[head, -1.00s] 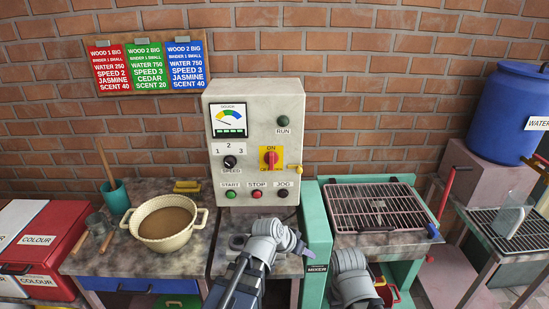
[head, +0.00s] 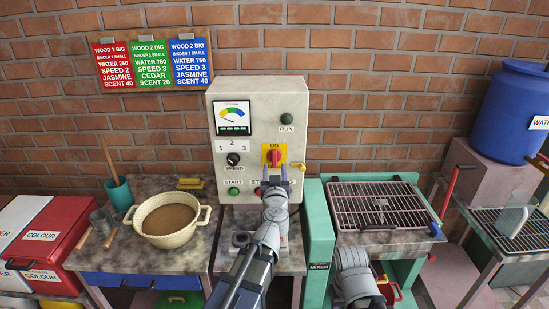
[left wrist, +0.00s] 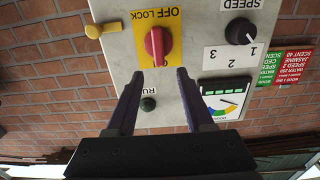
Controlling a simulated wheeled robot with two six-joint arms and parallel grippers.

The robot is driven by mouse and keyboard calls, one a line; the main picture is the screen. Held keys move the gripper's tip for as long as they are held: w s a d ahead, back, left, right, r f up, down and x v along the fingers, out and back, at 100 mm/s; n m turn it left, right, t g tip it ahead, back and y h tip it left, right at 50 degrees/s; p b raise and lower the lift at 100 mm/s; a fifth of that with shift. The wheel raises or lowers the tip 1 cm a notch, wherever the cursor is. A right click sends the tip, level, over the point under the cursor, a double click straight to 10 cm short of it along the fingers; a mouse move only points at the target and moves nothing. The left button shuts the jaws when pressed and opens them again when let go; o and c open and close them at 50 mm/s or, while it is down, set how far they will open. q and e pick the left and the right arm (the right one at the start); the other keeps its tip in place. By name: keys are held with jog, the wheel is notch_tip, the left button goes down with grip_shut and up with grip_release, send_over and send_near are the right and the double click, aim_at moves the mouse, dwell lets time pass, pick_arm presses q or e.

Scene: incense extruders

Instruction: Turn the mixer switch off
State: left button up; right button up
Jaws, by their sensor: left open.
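The red rotary switch (head: 274,157) sits on a yellow plate on the front of the pale control box (head: 296,100). ON is printed above it in the head view. In the left wrist view, which is upside down, the red knob (left wrist: 158,46) stands roughly vertical, with OFF LOCK printed on the plate (left wrist: 165,18). My left gripper (head: 274,174) is open in front of the panel, just below the switch in the head view. In the left wrist view the knob lies beyond and between its two fingertips (left wrist: 158,72), apart from them. My right arm shows at the bottom; its fingers are hidden.
A speed knob (head: 233,159), a green start button (head: 234,191) and a green run button (head: 286,119) share the panel. A bowl (head: 168,220) and a wire rack (head: 380,203) flank the box.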

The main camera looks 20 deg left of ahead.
aim_at(274, 156)
pick_arm(q)
jog(key=shift+x, duration=4)
jog(key=shift+s, duration=0.1)
grip_shut()
